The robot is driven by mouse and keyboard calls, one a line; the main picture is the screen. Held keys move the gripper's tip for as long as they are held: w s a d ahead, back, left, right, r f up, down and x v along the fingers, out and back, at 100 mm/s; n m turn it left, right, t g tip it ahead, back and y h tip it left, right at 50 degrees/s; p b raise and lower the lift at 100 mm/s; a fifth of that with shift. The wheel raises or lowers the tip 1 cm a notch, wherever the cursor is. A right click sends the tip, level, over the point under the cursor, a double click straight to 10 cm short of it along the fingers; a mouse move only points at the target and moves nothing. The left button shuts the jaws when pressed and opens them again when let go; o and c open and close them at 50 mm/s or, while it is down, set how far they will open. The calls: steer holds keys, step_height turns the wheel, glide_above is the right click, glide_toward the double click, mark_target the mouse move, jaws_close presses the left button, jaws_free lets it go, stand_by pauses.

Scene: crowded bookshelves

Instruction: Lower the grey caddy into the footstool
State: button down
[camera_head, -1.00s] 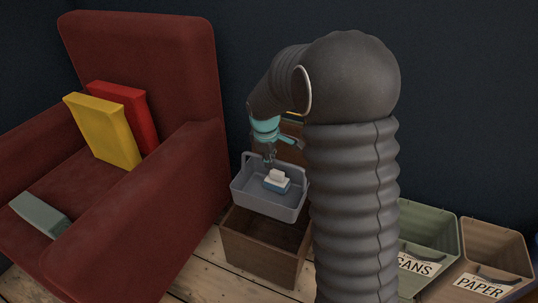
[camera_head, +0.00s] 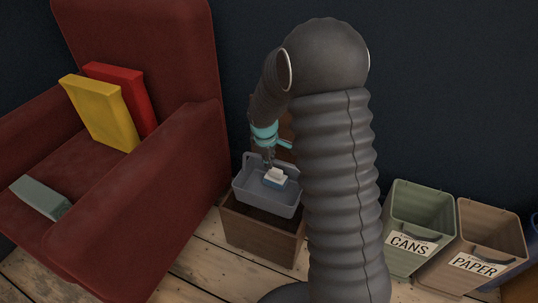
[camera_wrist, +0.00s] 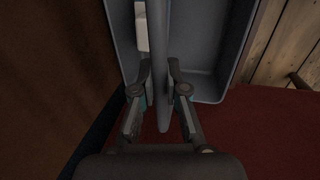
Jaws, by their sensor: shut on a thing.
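The grey caddy (camera_head: 266,200) is an open tray with a raised handle, and a small white and blue item (camera_head: 275,178) lies in it. The caddy is level over the open top of the brown wooden footstool (camera_head: 262,240), its lower part close to the rim. I cannot tell how far its bottom is inside. My gripper (camera_head: 270,160) is above the caddy, shut on its handle. In the wrist view, the fingers (camera_wrist: 160,78) close on both sides of the grey handle bar (camera_wrist: 163,40), with the caddy floor (camera_wrist: 200,40) below. The footstool's interior is mostly hidden by the caddy.
A red armchair (camera_head: 170,190) stands close on the left, holding a yellow book (camera_head: 100,112), a red book (camera_head: 127,90) and a grey-green block (camera_head: 40,196). CANS bin (camera_head: 418,215) and PAPER bin (camera_head: 490,235) stand at right. A dark wall is behind.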

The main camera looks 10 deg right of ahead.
steer(key=s+a+b+x, duration=0.1)
steer(key=s+b+x, duration=0.1)
steer(key=b+x, duration=0.5)
steer(key=s+a+f+b+x, duration=0.1)
steer(key=b+x, duration=0.7)
steer(key=x, duration=0.9)
steer(key=shift+s+a+f, duration=0.25)
steer(key=shift+s+a, duration=0.2)
steer(key=shift+s, duration=0.1)
stand_by(0.4)
steer(key=c, duration=1.1)
jaws_free()
steer(key=shift+w+d+r+p+v, duration=0.15)
steer(key=shift+w+d+p+v, duration=0.35)
steer(key=shift+p+v, duration=2.4)
steer(key=shift+w+d+r+p+v, duration=0.25)
steer(key=shift+w+p+v, duration=0.35)
steer(key=shift+p+v, duration=2.2)
steer(key=shift+w+d+r+p+v, duration=0.1)
steer(key=shift+w+d+p+v, duration=0.45)
steer(key=shift+p+v, duration=2.35)
steer(key=shift+b+v, duration=1.05)
steer(key=shift+b, duration=0.1)
